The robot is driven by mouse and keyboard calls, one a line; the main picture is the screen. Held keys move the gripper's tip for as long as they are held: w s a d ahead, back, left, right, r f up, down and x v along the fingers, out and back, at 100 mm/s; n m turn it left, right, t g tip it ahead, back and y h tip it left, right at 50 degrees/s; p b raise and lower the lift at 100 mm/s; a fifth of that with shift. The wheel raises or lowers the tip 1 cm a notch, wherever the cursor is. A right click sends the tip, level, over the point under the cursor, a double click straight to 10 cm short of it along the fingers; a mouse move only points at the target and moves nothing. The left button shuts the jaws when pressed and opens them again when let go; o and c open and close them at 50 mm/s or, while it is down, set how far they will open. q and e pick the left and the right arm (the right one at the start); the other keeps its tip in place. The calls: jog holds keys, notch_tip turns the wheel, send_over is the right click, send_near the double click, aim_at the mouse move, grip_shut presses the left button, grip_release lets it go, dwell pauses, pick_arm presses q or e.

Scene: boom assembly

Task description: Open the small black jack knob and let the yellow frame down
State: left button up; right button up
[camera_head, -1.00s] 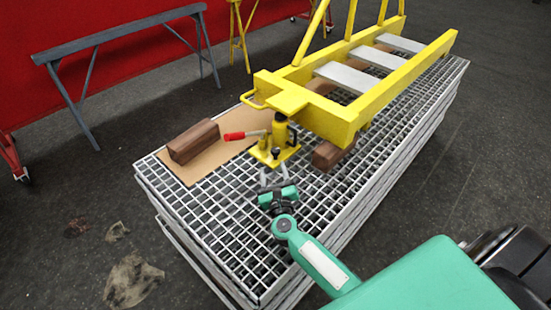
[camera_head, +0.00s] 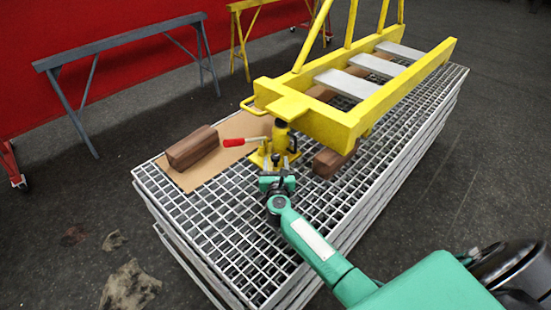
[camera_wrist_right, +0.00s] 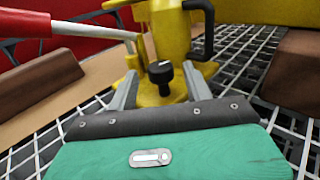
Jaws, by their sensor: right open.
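The small black jack knob (camera_wrist_right: 160,72) sticks up at the near side of the yellow jack (camera_wrist_right: 168,35), with a pale mark on its top. The jack also shows in the head view (camera_head: 281,138), under the near end of the yellow frame (camera_head: 345,125), which is raised above the grating. My right gripper (camera_head: 279,166) is open at the jack's base. In the right wrist view its fingers (camera_wrist_right: 162,90) stand on either side of the knob, with a gap showing. Whether either finger touches it I cannot tell. My left gripper is out of view.
A red-handled lever (camera_head: 246,141) sticks out left from the jack. A brown block (camera_head: 192,147) lies on cardboard (camera_head: 226,158) at the left. Another block (camera_head: 332,162) lies below the frame. The near grating (camera_head: 225,205) is clear. A grey sawhorse (camera_head: 125,40) stands behind.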

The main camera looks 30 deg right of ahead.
aim_at(277, 161)
jog(key=x, duration=0.3)
jog(key=shift+w, duration=0.15)
jog(key=shift+c, duration=0.9)
jog(key=c, duration=0.8)
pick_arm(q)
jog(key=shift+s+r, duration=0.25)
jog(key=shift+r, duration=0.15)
pick_arm(e)
jog(key=shift+o, duration=0.2)
jog(key=shift+d+n+y, duration=0.1)
jog(key=shift+n+y, duration=0.2)
jog(key=shift+y, duration=0.1)
jog(key=shift+n+t+y, duration=0.6)
jog(key=shift+n+y, duration=0.4)
jog(key=shift+y, duration=0.5)
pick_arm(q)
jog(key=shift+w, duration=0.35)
pick_arm(e)
jog(key=shift+y, duration=0.3)
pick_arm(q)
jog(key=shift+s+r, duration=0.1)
pick_arm(e)
jog(key=shift+n, duration=0.3)
